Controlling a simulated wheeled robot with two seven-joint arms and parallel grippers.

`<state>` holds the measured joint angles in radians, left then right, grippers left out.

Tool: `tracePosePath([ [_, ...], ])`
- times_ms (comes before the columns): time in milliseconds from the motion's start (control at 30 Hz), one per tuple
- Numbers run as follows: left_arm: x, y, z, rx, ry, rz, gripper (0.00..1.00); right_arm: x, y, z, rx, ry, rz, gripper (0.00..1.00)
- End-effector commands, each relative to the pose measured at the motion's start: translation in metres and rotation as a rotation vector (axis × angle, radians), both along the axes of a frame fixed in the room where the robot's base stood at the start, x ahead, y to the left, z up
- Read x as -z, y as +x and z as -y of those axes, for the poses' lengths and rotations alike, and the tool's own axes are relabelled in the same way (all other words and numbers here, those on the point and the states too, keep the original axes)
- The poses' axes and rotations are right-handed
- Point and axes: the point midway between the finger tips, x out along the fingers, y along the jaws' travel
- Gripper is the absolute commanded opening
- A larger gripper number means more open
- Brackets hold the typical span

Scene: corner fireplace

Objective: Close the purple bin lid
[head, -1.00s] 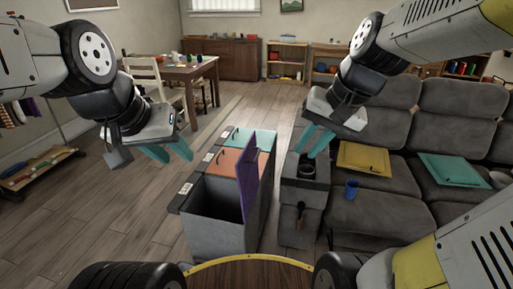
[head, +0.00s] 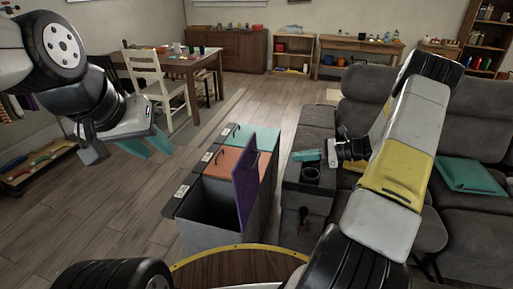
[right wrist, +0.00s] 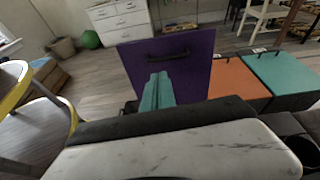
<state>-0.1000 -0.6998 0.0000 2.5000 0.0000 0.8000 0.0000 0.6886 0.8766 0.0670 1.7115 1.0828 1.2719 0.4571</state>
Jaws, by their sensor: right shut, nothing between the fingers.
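The purple lid (head: 245,180) stands upright, open, on the right side of the nearest compartment of the grey bin (head: 207,231). Its dark handle (right wrist: 169,57) shows on the face seen in the right wrist view. My right gripper (head: 306,155) is shut and empty to the right of the lid, with its teal fingers pointing left. In the right wrist view the fingers (right wrist: 157,90) overlap the lid's lower half; in the head view a gap separates them from it. My left gripper (head: 147,146) is open and empty, left of the bin.
The orange lid (head: 222,161) and teal lid (head: 254,137) behind are shut. A grey sofa (head: 372,110) stands right, with a cup holder (head: 311,174) in its armrest close under my right gripper. The floor left of the bin is clear.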

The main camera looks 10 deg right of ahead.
Motion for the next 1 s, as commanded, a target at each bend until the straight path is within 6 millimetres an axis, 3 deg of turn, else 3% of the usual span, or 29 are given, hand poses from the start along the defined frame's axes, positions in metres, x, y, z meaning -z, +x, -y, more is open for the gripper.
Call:
tracePosePath([
  [133, 0.0, 0.0, 0.0, 0.0, 0.0, 0.0, 0.36, 0.016, 0.005, 0.01, 0.053, 0.055, -0.028, 0.0],
  [267, 0.0, 0.0, 0.0, 0.0, 0.0, 0.0, 0.36, 0.02, 0.008, 0.003, 0.058, 0.063, -0.031, 0.0],
  [800, 0.0, 0.0, 0.0, 0.0, 0.0, 0.0, 0.36, 0.047, 0.048, -0.09, 0.055, 0.061, -0.031, 0.0],
  [1000, 0.0, 0.0, 0.0, 0.0, 0.0, 0.0, 0.36, 0.052, 0.056, -0.109, 0.056, 0.059, -0.029, 0.0],
])
